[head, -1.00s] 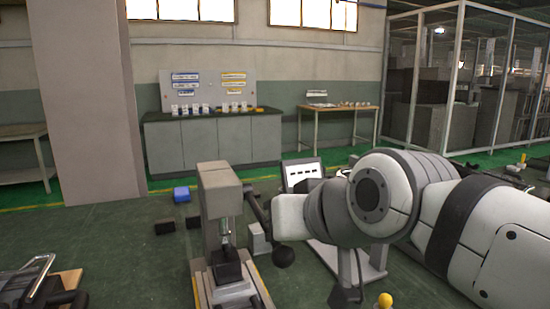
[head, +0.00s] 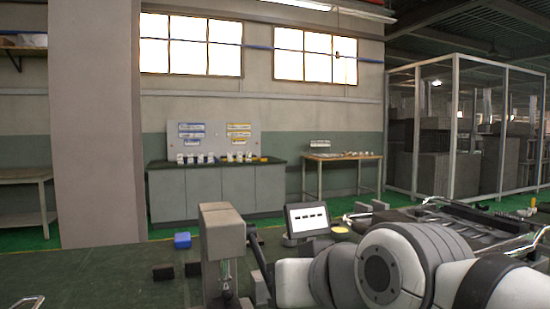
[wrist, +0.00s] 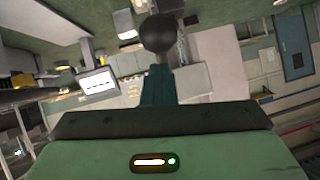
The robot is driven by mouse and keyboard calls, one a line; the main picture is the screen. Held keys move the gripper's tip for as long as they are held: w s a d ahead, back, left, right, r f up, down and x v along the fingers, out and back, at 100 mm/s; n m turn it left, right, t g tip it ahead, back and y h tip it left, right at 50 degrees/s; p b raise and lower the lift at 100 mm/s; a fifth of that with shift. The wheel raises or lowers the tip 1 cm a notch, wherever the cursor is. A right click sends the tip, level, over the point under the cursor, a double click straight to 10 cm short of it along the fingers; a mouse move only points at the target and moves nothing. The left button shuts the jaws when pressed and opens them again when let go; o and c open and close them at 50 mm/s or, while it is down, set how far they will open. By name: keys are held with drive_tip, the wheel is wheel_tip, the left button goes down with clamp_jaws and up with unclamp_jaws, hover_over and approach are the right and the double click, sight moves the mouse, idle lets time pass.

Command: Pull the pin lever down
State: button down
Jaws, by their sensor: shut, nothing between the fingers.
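The bench press (head: 222,245) stands low in the middle of the head view, with a grey block-shaped head. Its dark pin lever (head: 257,248) slopes down to the right from the head, and its lower end is hidden behind my arm. In the wrist view the lever's round dark ball knob (wrist: 157,33) shows at top centre. My gripper (wrist: 158,75) is shut and empty, its fingers pointing at the knob and overlapping its lower side in the picture. I cannot tell whether they touch. In the head view the gripper itself cannot be made out.
A small screen on a stand (head: 307,218) is just behind my arm. A blue block (head: 182,240) and dark blocks (head: 163,271) lie left of the press. Grey cabinets (head: 215,190) and a wooden table (head: 341,170) stand at the far wall. A metal-framed cart (head: 470,225) is at right.

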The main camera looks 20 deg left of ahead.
drive_tip(key=shift+f, duration=0.6)
wheel_tip(320, 180, up, 11)
drive_tip(key=p, duration=0.3)
drive_tip(key=shift+p, duration=0.4)
drive_tip(key=shift+r, duration=0.1)
